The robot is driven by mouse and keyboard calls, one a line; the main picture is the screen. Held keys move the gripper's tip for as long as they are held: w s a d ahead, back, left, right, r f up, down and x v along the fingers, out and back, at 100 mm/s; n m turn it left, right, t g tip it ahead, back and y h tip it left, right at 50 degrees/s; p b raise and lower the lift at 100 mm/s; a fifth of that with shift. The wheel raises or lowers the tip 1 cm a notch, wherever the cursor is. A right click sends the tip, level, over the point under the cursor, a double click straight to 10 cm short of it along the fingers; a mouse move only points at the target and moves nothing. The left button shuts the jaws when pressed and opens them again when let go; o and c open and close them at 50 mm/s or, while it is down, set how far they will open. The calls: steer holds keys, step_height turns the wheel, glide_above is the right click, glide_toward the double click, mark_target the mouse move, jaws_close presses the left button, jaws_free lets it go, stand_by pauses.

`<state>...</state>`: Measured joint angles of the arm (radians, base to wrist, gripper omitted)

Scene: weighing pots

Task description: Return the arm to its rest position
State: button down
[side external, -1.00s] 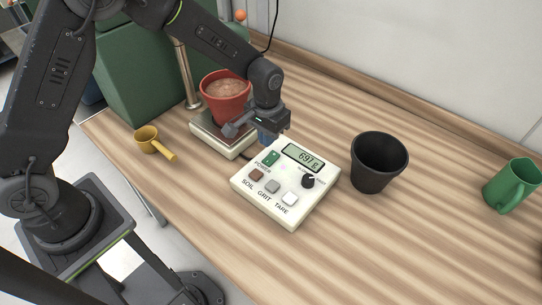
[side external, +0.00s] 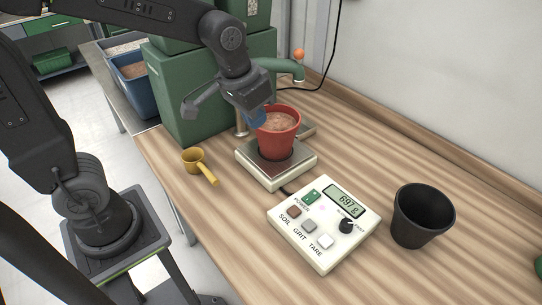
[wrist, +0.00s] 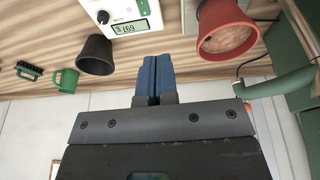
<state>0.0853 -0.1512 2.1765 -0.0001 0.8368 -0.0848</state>
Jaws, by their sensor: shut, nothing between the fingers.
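My gripper (side external: 257,117) is shut and empty. In the side view its blue fingertips are just in front of the upper left rim of the red pot, in the picture; I cannot tell whether they touch it. In the wrist view the blue fingers (wrist: 152,78) are pressed together with nothing between them. The red pot (side external: 277,146) holds brown soil and stands upright on the scale plate (side external: 249,160). It also shows in the wrist view (wrist: 218,12). The control box (side external: 322,226) reads about 697 g on its display.
A black pot (side external: 421,218) stands right of the control box. A yellow scoop (side external: 196,161) lies left of the scale. A green machine (side external: 190,95) with a spout (side external: 275,65) stands behind. A green mug (wrist: 67,80) and a dark brush (wrist: 29,71) show in the wrist view.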

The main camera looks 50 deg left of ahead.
steer(key=s+a+r+t, duration=0.1)
steer(key=s, duration=0.5)
steer(key=s+a+r+t, duration=0.1)
steer(key=s+r, duration=0.1)
steer(key=s, duration=0.4)
steer(key=shift+a, duration=0.4)
steer(key=c, duration=1.9)
jaws_free()
steer(key=shift+w+r, duration=0.1)
